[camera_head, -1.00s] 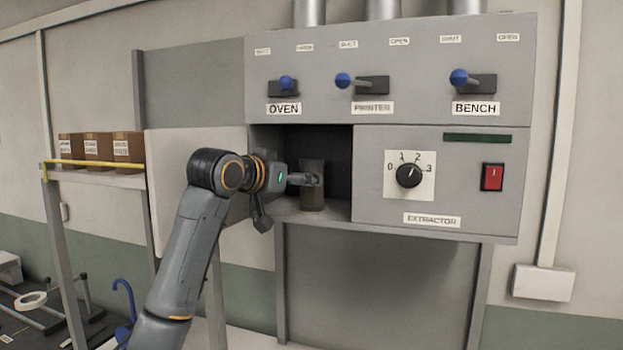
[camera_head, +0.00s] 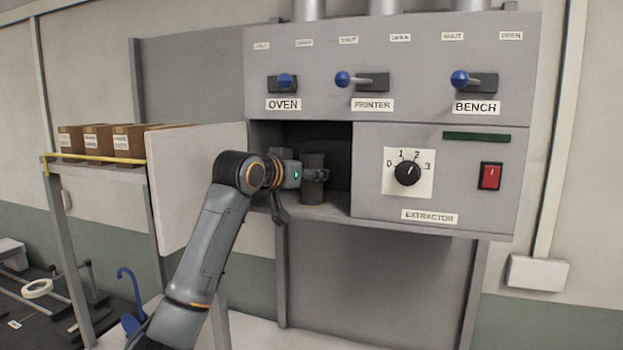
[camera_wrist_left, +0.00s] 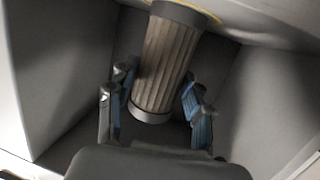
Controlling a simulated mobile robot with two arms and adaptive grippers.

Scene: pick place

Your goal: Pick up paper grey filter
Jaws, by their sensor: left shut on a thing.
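The paper grey filter (camera_head: 313,194) is a pleated grey-brown cylinder with dark end rims. It stands in the open compartment of the grey extractor cabinet, near the compartment's front. In the left wrist view the filter (camera_wrist_left: 165,65) leans a little in the picture and lies between my two fingers. My left gripper (camera_head: 319,174) reaches in from the left and is shut on the filter, hiding part of its upper half. The fingers also show in the left wrist view (camera_wrist_left: 156,85), one on each side of the filter. My right gripper is not in view.
The compartment's white door (camera_head: 192,180) stands open at its left. The extractor panel with a dial (camera_head: 408,173) and red switch (camera_head: 490,176) is to the right. Blue-knobbed levers (camera_head: 372,80) are above. Cardboard boxes (camera_head: 98,140) sit on a shelf at the left.

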